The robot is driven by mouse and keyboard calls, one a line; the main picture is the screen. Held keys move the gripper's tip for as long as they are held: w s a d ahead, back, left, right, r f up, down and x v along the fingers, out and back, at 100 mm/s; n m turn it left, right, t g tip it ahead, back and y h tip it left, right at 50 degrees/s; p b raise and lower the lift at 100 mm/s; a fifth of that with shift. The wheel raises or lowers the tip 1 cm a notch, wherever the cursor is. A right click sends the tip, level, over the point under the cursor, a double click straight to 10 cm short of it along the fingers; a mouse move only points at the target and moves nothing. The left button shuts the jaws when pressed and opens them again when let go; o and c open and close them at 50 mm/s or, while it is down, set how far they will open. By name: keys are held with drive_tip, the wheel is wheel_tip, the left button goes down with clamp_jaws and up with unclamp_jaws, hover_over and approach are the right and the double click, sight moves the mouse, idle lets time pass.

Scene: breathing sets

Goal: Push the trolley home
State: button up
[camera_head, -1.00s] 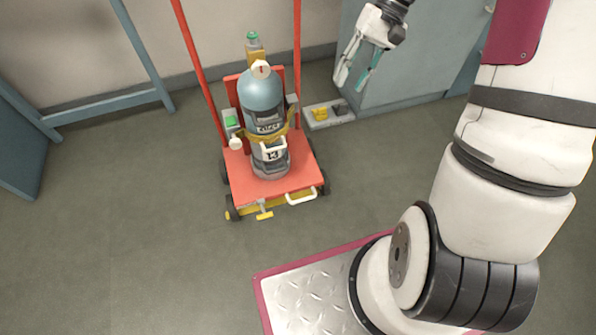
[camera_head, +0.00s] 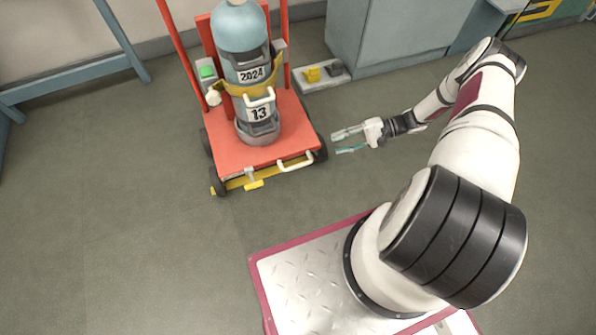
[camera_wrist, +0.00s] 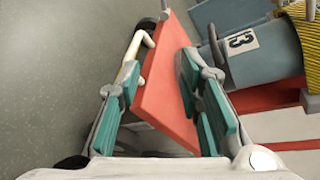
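The red trolley (camera_head: 272,140) stands on the floor left of centre, with tall red uprights, a white handle (camera_head: 295,162) and a yellow pedal (camera_head: 253,183) at its front edge. A blue-grey gas cylinder (camera_head: 240,32) labelled "2024" and "13" stands upright on it, held by a yellow strap. My gripper (camera_head: 342,142) is low beside the trolley's right side, fingers apart and empty. In the wrist view, the red deck (camera_wrist: 166,85) and the white handle (camera_wrist: 137,58) show between and beyond the open fingers (camera_wrist: 160,95). I cannot tell whether they touch anything.
A grey floor plate (camera_head: 322,78) with a yellow block and a dark block lies behind the trolley's right side, beside a blue-grey cabinet (camera_head: 395,35). A blue frame (camera_head: 80,95) stands at the left. The floor (camera_head: 120,220) at front left is clear.

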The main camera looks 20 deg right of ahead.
drive_tip(key=m+t+b, duration=0.2)
approach(304, 165)
drive_tip(key=shift+y, duration=0.4)
drive_tip(key=b+x, duration=0.1)
drive_tip(key=x, duration=0.3)
drive_tip(key=b+x, duration=0.1)
drive_tip(key=x, duration=0.7)
drive_tip(key=shift+f+b, duration=0.35)
drive_tip(key=shift+b, duration=0.05)
clamp_jaws()
